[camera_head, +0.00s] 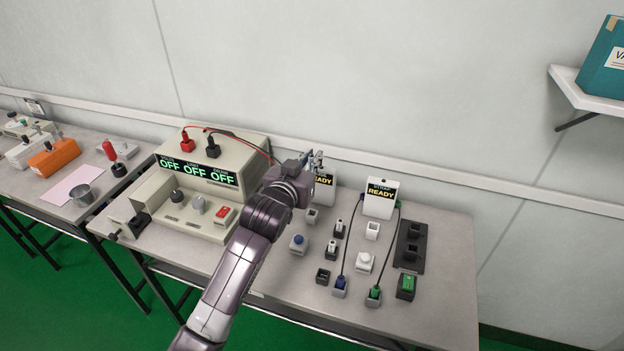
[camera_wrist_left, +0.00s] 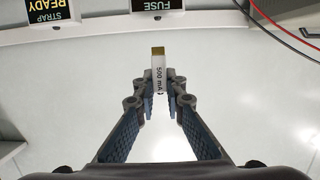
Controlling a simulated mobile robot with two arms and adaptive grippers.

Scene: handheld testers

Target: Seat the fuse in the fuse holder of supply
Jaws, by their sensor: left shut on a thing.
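The fuse (camera_wrist_left: 158,70), a white body marked 500 mA with a gold end, is held between the fingertips of my left gripper (camera_wrist_left: 160,95) in the left wrist view. In the head view this gripper (camera_head: 314,160) is above the back of the bench, right of the supply, and the fuse is too small to make out. The supply (camera_head: 236,146) is a beige box with a display reading OFF three times. A black fitting (camera_head: 138,222) sits at its left front; I cannot tell whether this is the fuse holder. My right gripper is not in view.
Red and black plugs with leads top the supply. Several small sockets and plugs cover the right bench (camera_head: 448,260). A shelf (camera_head: 590,98) juts out at upper right.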

